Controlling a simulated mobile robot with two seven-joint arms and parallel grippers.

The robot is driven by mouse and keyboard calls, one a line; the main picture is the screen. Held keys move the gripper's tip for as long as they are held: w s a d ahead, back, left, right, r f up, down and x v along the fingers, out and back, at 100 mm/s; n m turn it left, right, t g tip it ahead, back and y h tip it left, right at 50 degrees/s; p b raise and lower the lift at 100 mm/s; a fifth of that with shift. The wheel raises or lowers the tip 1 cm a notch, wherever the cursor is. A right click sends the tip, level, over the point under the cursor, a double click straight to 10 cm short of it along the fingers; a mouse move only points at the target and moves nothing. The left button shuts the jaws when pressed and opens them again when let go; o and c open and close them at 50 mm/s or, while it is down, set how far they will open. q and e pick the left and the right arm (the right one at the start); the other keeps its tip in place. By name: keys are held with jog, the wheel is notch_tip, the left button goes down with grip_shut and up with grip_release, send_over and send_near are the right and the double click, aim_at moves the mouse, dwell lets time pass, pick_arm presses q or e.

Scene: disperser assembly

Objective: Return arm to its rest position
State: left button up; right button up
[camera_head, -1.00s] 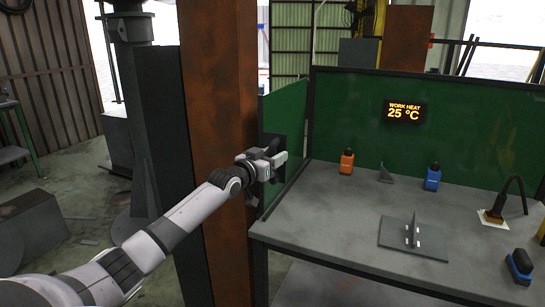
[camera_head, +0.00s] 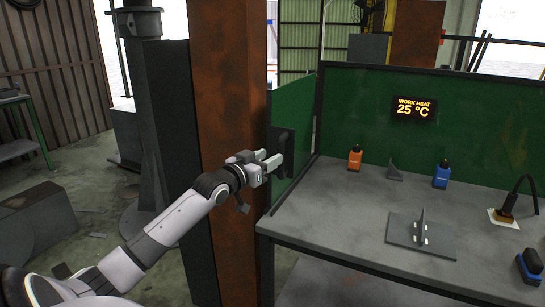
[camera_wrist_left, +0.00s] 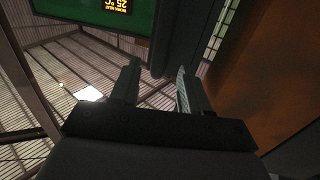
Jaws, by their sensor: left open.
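My left arm comes in from the lower left in the head view. My left gripper (camera_head: 270,161) is open and empty, level with the left end of the green panel, beside the rusty column and left of the table. In the left wrist view the two fingers of the left gripper (camera_wrist_left: 158,85) stand apart with nothing between them. A dark panel edge shows just beyond them. My right gripper is in neither view.
The grey table (camera_head: 340,220) carries an orange bottle (camera_head: 355,159), a blue bottle (camera_head: 441,176), a small grey bracket (camera_head: 394,171) and a plate with an upright fin (camera_head: 420,235). A rusty column (camera_head: 232,130) stands close by my left arm. A display (camera_head: 414,108) reads 25 °C.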

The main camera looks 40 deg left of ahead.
pick_arm(q)
jog(key=shift+s, duration=0.35)
jog(key=shift+d, duration=0.1)
dwell(0.3)
jog(key=s+d+f+m+g+h, duration=0.1)
jog(key=s+d+f+g, duration=0.1)
jog(key=s+d+f, duration=0.55)
jog(key=s+d+f+m+g+h, duration=0.1)
jog(key=s+d+f+g+h, duration=0.1)
jog(key=d+f, duration=0.95)
jog(key=s+d+f+g, duration=0.1)
jog(key=s+d+f, duration=0.5)
jog(key=s+f, duration=0.1)
jog(key=s+d+f+m+g, duration=0.1)
jog(key=s+d+f, duration=0.4)
jog(key=s, duration=0.5)
notch_tip(320, 180, down, 2)
jog(key=shift+s+d+f+g+h, duration=0.15)
jog(key=shift+d+g+h, duration=0.25)
jog(key=shift+g, duration=0.4)
